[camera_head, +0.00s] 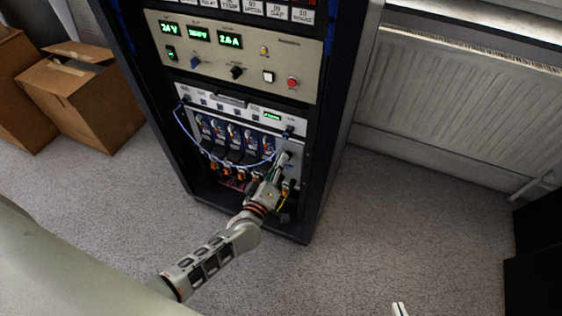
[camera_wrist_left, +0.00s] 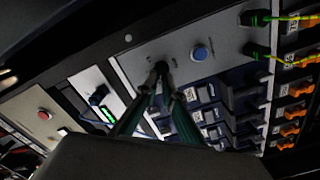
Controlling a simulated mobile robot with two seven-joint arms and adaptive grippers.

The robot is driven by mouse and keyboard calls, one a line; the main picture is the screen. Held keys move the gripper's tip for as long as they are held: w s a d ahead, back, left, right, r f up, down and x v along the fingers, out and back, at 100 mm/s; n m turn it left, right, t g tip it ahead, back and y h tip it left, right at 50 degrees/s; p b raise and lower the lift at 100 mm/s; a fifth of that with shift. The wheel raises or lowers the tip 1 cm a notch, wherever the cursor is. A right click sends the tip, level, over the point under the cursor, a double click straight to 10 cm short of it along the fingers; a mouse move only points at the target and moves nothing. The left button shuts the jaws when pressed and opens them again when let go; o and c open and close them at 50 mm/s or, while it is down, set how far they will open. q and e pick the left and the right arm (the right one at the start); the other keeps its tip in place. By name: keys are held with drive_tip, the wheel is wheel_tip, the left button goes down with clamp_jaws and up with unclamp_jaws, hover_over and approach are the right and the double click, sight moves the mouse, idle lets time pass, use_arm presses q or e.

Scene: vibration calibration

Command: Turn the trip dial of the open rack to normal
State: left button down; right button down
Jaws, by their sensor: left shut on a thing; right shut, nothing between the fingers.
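The open rack (camera_head: 325,130) is a tall dark cabinet with its front equipment exposed. My left gripper (camera_head: 283,160) reaches into its lower right part, at a light grey panel. In the left wrist view the fingertips of my left gripper (camera_wrist_left: 162,80) are closed on a small black dial (camera_wrist_left: 161,66) on that grey panel (camera_wrist_left: 185,42). The dial is mostly hidden by the fingers, and I cannot read its pointer or markings. My right gripper (camera_head: 400,309) shows only as a pale tip at the bottom edge of the head view, shut and empty, away from the rack.
A blue button (camera_wrist_left: 200,53) sits beside the dial. Orange connectors (camera_wrist_left: 291,112) and a yellow-green wire (camera_wrist_left: 290,17) are close by. A blue cable (camera_head: 190,138) loops across the modules. Cardboard boxes (camera_head: 90,100) stand left, a radiator (camera_head: 450,95) right. The carpet (camera_head: 390,220) is clear.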

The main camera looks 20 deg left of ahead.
use_arm(q)
drive_tip(key=shift+d, duration=0.1)
idle(0.3)
drive_tip(key=c, duration=2.2)
unclamp_jaws()
drive_tip(key=shift+f, duration=0.1)
drive_tip(key=shift+m, duration=0.3)
